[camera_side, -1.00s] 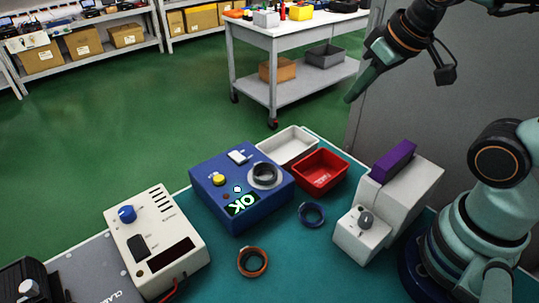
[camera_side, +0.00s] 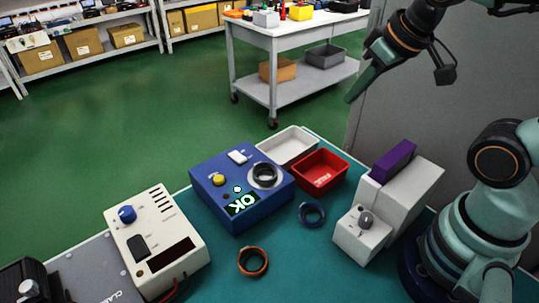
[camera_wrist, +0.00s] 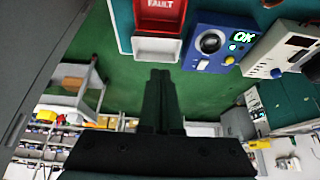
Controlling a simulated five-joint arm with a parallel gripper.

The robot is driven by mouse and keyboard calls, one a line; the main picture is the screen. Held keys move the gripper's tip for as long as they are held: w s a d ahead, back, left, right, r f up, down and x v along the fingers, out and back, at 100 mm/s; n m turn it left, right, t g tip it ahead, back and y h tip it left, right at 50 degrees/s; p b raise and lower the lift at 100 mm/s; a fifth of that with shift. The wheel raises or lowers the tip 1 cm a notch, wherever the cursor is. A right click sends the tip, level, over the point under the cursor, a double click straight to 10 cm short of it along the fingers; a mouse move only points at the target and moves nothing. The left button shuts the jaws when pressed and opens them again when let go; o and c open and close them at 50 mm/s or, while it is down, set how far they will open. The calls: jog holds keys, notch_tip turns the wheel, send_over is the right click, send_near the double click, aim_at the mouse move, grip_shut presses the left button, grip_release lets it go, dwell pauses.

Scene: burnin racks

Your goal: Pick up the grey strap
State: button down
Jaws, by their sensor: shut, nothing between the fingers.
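A dark grey ring-shaped strap (camera_side: 265,173) sits in the round light seat on top of the blue tester (camera_side: 222,200). The tester's display reads OK. The grey strap also shows in the wrist view (camera_wrist: 210,43). My gripper (camera_side: 350,99) is high at the upper right of the side view, well away from the strap. Its fingers (camera_wrist: 160,73) are shut and empty in the wrist view. A blue strap (camera_side: 311,214) and an orange-brown strap (camera_side: 252,262) lie on the teal mat, apart from the tester.
A white tray (camera_side: 288,158) and a red tray (camera_side: 320,189) marked FAULT stand beside the tester. A cream box with a blue knob (camera_side: 155,270) is at left. A white device with a purple block (camera_side: 395,160) stands at right. The mat's front middle has free room.

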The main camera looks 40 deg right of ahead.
jog(key=c, duration=0.8)
grip_release()
jog(key=shift+c, duration=0.2)
jog(key=n+g, duration=0.5)
jog(key=n, duration=1.5)
send_over(257, 164)
notch_tip(257, 164, down, 6)
notch_tip(257, 164, down, 12)
jog(key=shift+r, duration=0.25)
